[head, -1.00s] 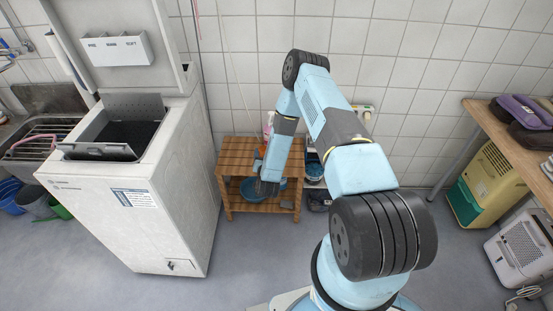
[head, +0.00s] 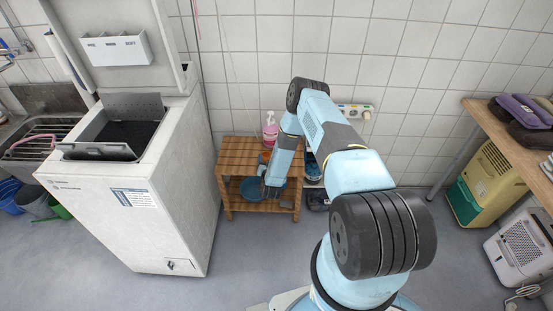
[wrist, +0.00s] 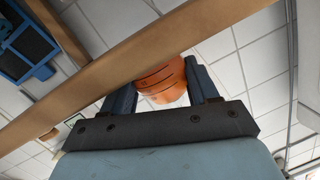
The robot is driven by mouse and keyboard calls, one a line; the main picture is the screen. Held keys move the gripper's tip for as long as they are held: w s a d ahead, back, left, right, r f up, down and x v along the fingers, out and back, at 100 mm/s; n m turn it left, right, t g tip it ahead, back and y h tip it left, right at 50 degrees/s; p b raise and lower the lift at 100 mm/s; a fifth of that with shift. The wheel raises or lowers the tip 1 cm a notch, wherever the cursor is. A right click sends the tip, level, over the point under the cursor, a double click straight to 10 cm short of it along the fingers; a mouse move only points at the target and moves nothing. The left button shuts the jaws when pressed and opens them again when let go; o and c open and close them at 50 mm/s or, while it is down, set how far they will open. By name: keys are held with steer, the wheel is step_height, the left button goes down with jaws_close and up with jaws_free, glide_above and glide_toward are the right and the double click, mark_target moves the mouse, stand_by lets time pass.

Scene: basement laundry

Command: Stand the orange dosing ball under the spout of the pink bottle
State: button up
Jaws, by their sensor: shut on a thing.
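The pink bottle (head: 270,133) with a pale pump top stands upright at the back of the wooden stand's top. The orange dosing ball (wrist: 167,82) is between the two fingers of my gripper (wrist: 160,85) in the wrist view, and my gripper is shut on it. A wooden bar crosses in front of the ball and hides part of it. In the head view, a small orange patch of the ball (head: 266,154) shows in front of the bottle, beside my arm. The bottle's spout is not visible in the wrist view, so I cannot tell the gap between them.
The slatted wooden stand (head: 238,158) has a blue basin (head: 252,188) on its lower shelf, close to my wrist. A white washing machine (head: 150,200) stands left. A power strip (head: 357,110) is on the wall behind. Floor in front of the stand is clear.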

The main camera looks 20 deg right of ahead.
steer(key=o, duration=1)
steer(key=shift+o, duration=0.2)
steer(key=v, duration=1.2)
steer(key=shift+r, duration=0.15)
